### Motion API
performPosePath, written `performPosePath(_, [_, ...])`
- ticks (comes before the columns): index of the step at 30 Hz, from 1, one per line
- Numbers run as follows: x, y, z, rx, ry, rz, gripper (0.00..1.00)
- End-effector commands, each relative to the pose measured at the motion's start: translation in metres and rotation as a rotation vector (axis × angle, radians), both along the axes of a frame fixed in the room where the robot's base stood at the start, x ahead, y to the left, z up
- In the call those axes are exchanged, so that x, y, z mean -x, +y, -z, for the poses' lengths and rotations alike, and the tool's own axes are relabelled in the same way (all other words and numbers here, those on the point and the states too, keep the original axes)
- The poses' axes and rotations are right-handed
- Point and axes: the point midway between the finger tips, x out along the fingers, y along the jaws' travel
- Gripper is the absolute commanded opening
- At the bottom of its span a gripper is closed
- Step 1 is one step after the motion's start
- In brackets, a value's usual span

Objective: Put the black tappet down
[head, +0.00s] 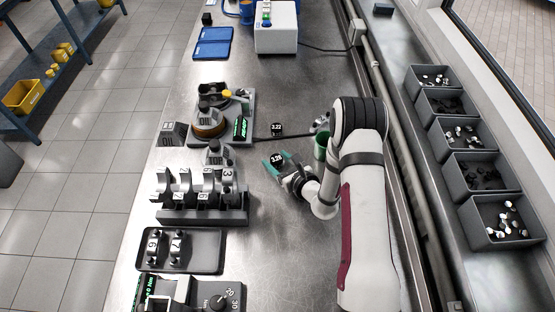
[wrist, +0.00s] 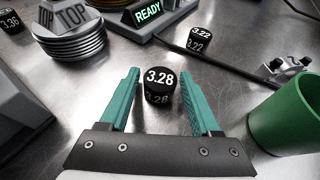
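The black tappet marked 3.28 (wrist: 158,86) stands upright on the steel bench; it also shows in the head view (head: 276,158). My gripper (wrist: 160,85) is open, with its teal fingers on either side of this tappet. A gap shows between the tappet and each finger in the wrist view. In the head view my gripper (head: 278,162) reaches in from the right. Another black tappet marked 3.22 (wrist: 199,39) stands farther off, near a dark cable; the head view shows it too (head: 276,129).
A green cup (wrist: 288,118) stands close to the right finger. A tappet marked 3.36 (wrist: 9,21) is at far left. A dark rack (head: 203,216) stands left; bins (head: 490,172) line the right.

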Motion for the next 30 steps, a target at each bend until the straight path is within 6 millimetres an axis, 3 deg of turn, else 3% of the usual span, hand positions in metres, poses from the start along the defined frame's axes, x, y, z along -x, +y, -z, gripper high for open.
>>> performPosePath(13, [0.005, -0.004, -0.006, 0.000, 0.000, 0.000, 0.76])
performPosePath(24, [0.077, -0.049, -0.040, -0.001, 0.001, 0.005, 0.76])
performPosePath(28, [0.091, -0.056, -0.047, -0.001, -0.001, 0.001, 0.76])
performPosePath(30, [0.093, -0.051, -0.059, -0.007, -0.020, -0.036, 0.76])
